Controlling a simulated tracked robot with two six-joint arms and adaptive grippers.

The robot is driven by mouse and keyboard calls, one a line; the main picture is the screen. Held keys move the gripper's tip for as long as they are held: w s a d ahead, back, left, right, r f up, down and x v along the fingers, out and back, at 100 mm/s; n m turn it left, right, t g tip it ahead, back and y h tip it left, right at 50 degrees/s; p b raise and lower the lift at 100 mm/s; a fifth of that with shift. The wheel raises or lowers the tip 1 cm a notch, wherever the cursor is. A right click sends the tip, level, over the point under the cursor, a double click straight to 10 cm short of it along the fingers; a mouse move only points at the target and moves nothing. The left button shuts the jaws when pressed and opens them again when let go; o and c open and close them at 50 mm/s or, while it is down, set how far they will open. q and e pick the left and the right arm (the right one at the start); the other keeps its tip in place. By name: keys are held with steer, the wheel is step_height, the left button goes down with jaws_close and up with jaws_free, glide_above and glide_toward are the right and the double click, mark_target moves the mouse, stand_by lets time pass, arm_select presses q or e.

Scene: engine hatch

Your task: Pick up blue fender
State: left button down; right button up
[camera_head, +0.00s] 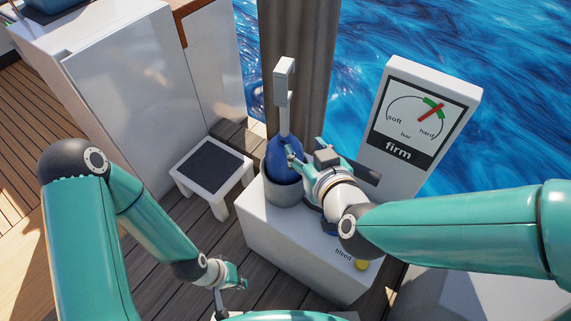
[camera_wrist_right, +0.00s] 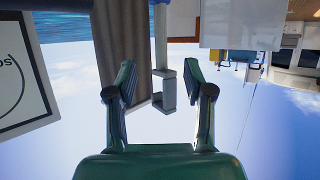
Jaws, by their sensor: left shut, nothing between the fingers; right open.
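The blue fender (camera_head: 276,162) is a rounded blue body standing upright in a grey round holder (camera_head: 283,191) on a white box. A light grey bracket on a stem (camera_head: 284,80) rises above it. My right gripper (camera_head: 304,157) is open at the fender's right side and covers part of it; whether it touches cannot be told. My left gripper (camera_head: 239,283) is shut and empty, low over the deck.
A yellow button (camera_head: 361,265) marked "bleed" is on the white box (camera_head: 290,245). A step stool (camera_head: 211,170) stands left, by white cabinets (camera_head: 130,90). A brown post (camera_head: 305,60) rises behind.

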mark_target(286, 127)
steer(key=b+x, duration=0.1)
steer(key=x, duration=0.9)
steer(key=shift+s+f+b, duration=0.1)
steer(key=shift+f+b, duration=0.05)
steer(key=shift+b, duration=0.15)
steer(key=x, duration=0.2)
steer(key=b+x, duration=0.1)
steer(key=x, duration=0.1)
steer(key=shift+a+f, duration=0.1)
steer(key=shift+f, duration=0.3)
steer(key=shift+w+a, duration=0.15)
steer(key=shift+w, duration=0.4)
jaws_close()
